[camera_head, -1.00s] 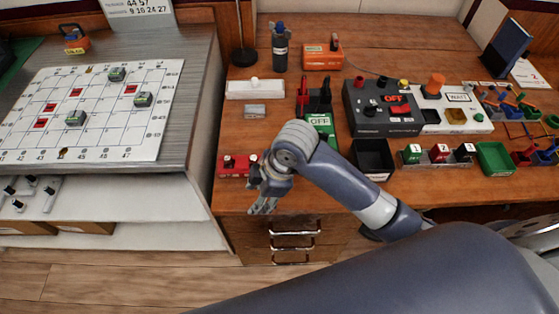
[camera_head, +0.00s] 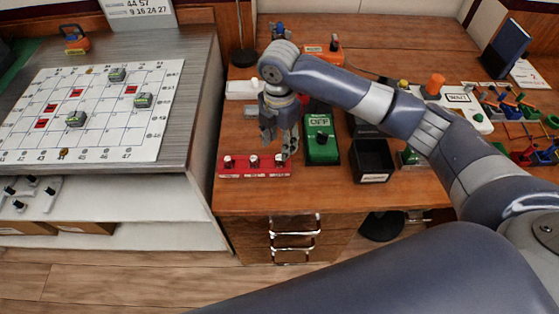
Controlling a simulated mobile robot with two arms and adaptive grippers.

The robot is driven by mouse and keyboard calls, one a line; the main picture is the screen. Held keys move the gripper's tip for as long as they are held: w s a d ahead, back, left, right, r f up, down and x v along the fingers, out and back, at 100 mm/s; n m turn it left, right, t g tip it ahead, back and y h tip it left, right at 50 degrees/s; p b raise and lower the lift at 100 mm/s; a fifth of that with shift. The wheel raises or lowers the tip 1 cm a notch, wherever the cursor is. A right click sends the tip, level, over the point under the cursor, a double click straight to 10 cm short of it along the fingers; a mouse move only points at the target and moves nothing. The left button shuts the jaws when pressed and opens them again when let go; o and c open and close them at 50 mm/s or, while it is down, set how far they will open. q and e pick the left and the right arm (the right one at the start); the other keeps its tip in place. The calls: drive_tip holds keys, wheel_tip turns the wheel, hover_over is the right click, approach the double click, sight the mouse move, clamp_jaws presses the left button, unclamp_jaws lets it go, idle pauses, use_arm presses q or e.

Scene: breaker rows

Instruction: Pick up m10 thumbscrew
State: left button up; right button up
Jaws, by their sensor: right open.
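A red holder (camera_head: 255,173) lies near the front edge of the wooden desk, with three dark-topped knobs in a row. They look like thumbscrews: a left one (camera_head: 228,161), a middle one (camera_head: 254,161) and a right one (camera_head: 279,160). The labels are too small to read, so I cannot tell which is the m10 thumbscrew. My right gripper (camera_head: 279,148) is open and points down at the right end of the holder, close to the right knob. I cannot tell whether it touches that knob. My left gripper is not in view.
A green box marked OFF (camera_head: 320,145) stands just right of my right gripper, with a black bin (camera_head: 373,162) beyond it. A white block (camera_head: 240,90) lies behind. A white grid board (camera_head: 100,110) lies on the left counter. The desk front is clear.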

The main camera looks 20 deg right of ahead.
sight(280, 163)
wheel_tip(280, 163, down, 7)
drive_tip(key=shift+r+p, duration=0.1)
drive_tip(key=shift+p, duration=0.35)
drive_tip(key=shift+c, duration=0.3)
clamp_jaws()
